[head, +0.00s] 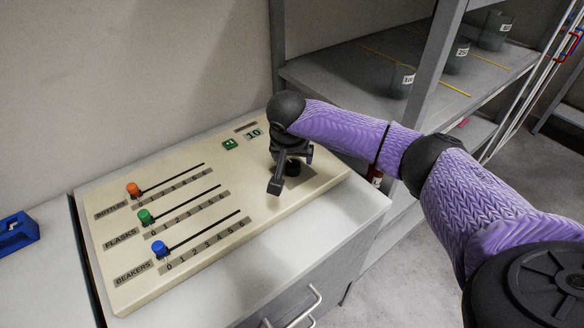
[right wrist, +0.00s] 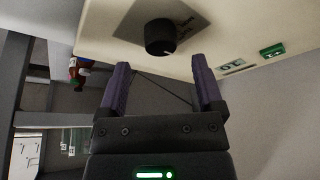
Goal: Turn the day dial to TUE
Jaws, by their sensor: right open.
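The day dial is a round black knob (head: 292,168) on a grey plate at the right end of the cream panel (head: 115,285). My left gripper is out of view.
Orange (head: 133,189), green (head: 145,216) and blue (head: 159,249) slider knobs sit at the left ends of their tracks. A small display (head: 254,134) and a green button (head: 230,144) lie beyond. A shelf (head: 340,85) with labelled beakers stands at the right.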

